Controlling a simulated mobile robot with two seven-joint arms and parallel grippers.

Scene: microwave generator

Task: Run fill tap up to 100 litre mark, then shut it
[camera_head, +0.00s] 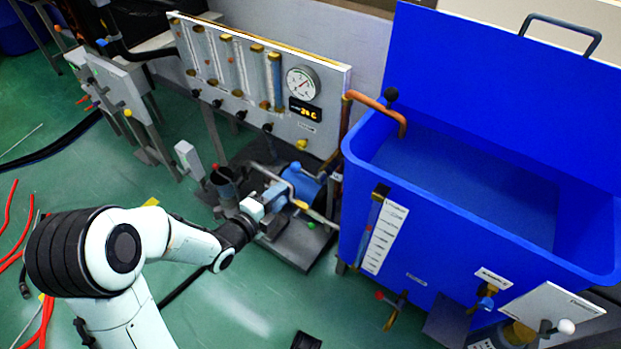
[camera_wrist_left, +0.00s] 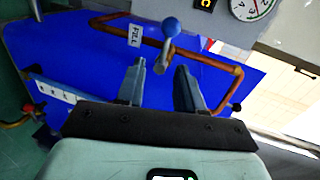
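The fill tap's lever has a blue ball end (camera_wrist_left: 171,27) and stands on a copper pipe beside a FILL label (camera_wrist_left: 135,35) in the left wrist view. A blue ball (camera_head: 295,167) also shows just beyond my left gripper (camera_head: 285,200) in the head view. The gripper's two fingers (camera_wrist_left: 160,64) are apart and empty, with the lever just ahead of the gap; I see no clear contact. The big blue tank (camera_head: 440,235) carries a sight tube (camera_head: 375,222) and a white scale (camera_head: 385,238) on its front. The scale's figures and the water level are too small to read.
A panel with flow tubes and a dial gauge (camera_head: 302,83) stands behind the gripper. A copper pipe (camera_head: 375,105) curves over the tank rim. Small valves (camera_head: 395,308) stick out of the tank's front. Hoses lie on the green floor at left.

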